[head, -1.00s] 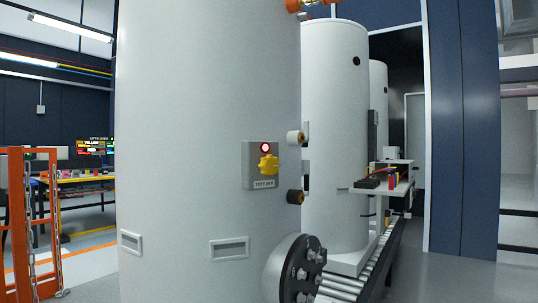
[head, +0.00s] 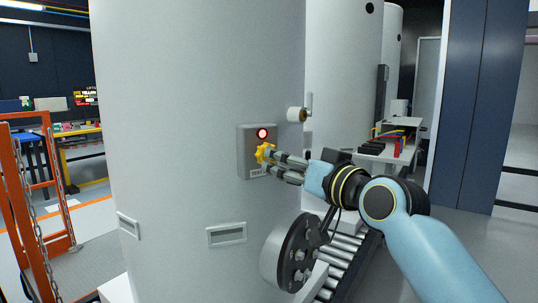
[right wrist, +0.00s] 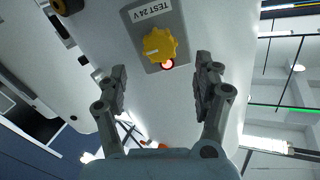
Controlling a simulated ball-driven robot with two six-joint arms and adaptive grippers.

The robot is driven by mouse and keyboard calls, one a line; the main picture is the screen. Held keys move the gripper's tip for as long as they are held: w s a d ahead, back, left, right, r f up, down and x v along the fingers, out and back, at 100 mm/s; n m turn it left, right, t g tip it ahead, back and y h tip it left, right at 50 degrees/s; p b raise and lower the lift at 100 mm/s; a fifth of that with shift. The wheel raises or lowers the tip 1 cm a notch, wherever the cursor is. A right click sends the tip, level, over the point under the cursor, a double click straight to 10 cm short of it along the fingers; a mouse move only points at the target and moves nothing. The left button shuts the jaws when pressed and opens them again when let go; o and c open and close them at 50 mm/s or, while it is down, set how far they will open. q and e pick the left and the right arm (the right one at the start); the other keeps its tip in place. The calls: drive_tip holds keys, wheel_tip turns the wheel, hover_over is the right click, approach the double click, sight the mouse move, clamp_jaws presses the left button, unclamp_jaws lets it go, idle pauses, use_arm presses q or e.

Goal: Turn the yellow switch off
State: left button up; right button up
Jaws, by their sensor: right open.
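The yellow switch (head: 264,153) is a lobed knob on a grey box (head: 246,160) fixed to the white tank's side. A red lamp (head: 262,133) glows above the knob. My right gripper (head: 275,158) reaches in from the right, its fingertips close to the knob and partly covering the box label. In the right wrist view the knob (right wrist: 160,45) lies ahead of and between the open fingers (right wrist: 160,75), and the label reads TEST 24 V. The fingers appear apart from the knob. My left gripper is not in view.
The large white tank (head: 190,80) fills the middle. An orange frame with chains (head: 28,190) stands at left.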

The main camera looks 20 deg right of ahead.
drive_tip(key=x, duration=0.8)
drive_tip(key=c, duration=1.2)
drive_tip(key=shift+f+n+b, duration=0.25)
drive_tip(key=shift+n+b, duration=0.8)
drive_tip(key=shift+n, duration=0.35)
drive_tip(key=n+b, duration=0.3)
drive_tip(key=n, duration=0.2)
drive_tip(key=n+b, duration=0.2)
drive_tip(key=n, duration=0.3)
drive_tip(key=shift+n+b, duration=0.4)
drive_tip(key=n+b, duration=0.1)
drive_tip(key=n, duration=0.3)
drive_tip(key=shift+r, duration=0.1)
drive_tip(key=shift+n, duration=0.3)
